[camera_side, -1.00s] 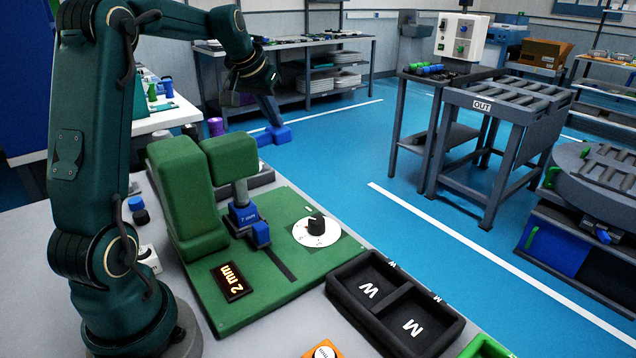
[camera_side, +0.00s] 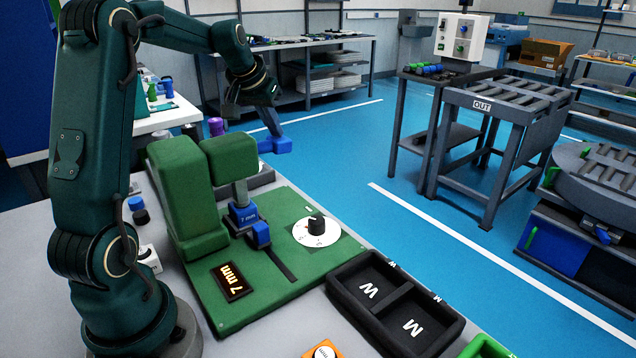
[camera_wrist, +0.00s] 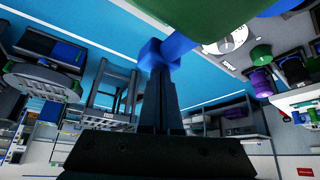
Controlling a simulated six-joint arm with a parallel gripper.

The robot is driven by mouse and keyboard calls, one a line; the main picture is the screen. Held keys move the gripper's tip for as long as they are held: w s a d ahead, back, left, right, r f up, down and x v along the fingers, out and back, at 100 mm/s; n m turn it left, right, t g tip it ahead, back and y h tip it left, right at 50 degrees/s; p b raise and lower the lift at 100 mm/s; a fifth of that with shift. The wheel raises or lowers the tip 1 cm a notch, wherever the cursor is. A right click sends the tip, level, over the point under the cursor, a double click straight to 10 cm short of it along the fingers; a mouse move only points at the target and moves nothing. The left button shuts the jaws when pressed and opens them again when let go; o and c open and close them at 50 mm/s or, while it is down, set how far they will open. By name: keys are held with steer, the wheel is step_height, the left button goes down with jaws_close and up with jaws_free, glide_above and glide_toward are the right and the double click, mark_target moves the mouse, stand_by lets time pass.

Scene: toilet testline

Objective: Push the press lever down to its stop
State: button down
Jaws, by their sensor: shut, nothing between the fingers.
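The press lever (camera_side: 281,146) is a blue bar with a block end, sticking out behind the green press head (camera_side: 230,157). In the wrist view the lever (camera_wrist: 178,46) runs from the green head to its blue block at my fingertips. My gripper (camera_side: 275,134) is shut and empty, its dark fingers pointing down onto the lever's block. In the wrist view my gripper's fingertips (camera_wrist: 158,76) meet the block and appear to touch it. The press's grey ram stands over a blue "7 mm" block (camera_side: 243,214). The orange display (camera_side: 231,281) reads 7 mm.
A white dial with a black knob (camera_side: 316,226) sits on the green base plate (camera_side: 280,292). A black two-part tray (camera_side: 385,325) marked W and M lies at front right. Blue floor lies open behind the lever. A grey OUT table (camera_side: 500,108) stands farther back.

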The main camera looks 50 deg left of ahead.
step_height(320, 180, up, 13)
stand_by(1.1)
steer(key=s+d+r+m+t+h, duration=0.1)
steer(key=s+d+r+m, duration=0.15)
steer(key=d, duration=0.65)
steer(key=s+d+r+m+h, duration=0.1)
steer(key=s+d+m, duration=0.15)
steer(key=d, duration=0.75)
steer(key=s+d+f, duration=0.3)
steer(key=s+f, duration=0.3)
steer(key=f, duration=0.2)
steer(key=s+d+f+m+h, duration=0.1)
steer(key=s+d+f, duration=0.2)
steer(key=s+f, duration=0.4)
step_height(320, 180, down, 3)
steer(key=shift+s+d+r+g, duration=0.15)
steer(key=shift+s+r+g, duration=0.05)
steer(key=shift+g, duration=0.2)
